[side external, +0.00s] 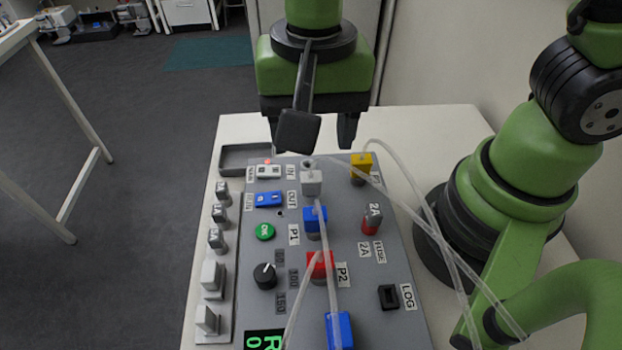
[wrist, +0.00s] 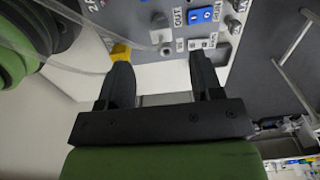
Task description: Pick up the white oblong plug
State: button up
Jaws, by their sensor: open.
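Several pale grey-white plugs stand in a rack (side external: 227,325) along the panel's left side. Three small ones stand at the far end, including a small plug (side external: 216,238). Nearer are two larger blocky ones, a middle block plug (side external: 212,277) and a front block plug (side external: 207,319). Another whitish block plug (side external: 312,183) sits on the panel with a clear tube at it. I cannot tell for certain which is the white oblong plug. My gripper (side external: 322,135) is open and empty above the panel's far edge. Its two fingers also show apart in the wrist view (wrist: 160,65).
The grey panel (side external: 345,270) carries a yellow plug (side external: 361,166), blue plug (side external: 315,219), red plug (side external: 319,265), black knob (side external: 265,275) and green button (side external: 265,232). Clear tubes (side external: 400,170) arch across the right side. An empty grey tray (side external: 245,155) lies at the far left corner.

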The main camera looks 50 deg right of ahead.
aim_at(311, 180)
notch_tip(311, 180, down, 10)
dwell(0.6)
jog(key=c, duration=1)
jog(key=shift+c, duration=0.2)
jog(key=shift+r, duration=0.1)
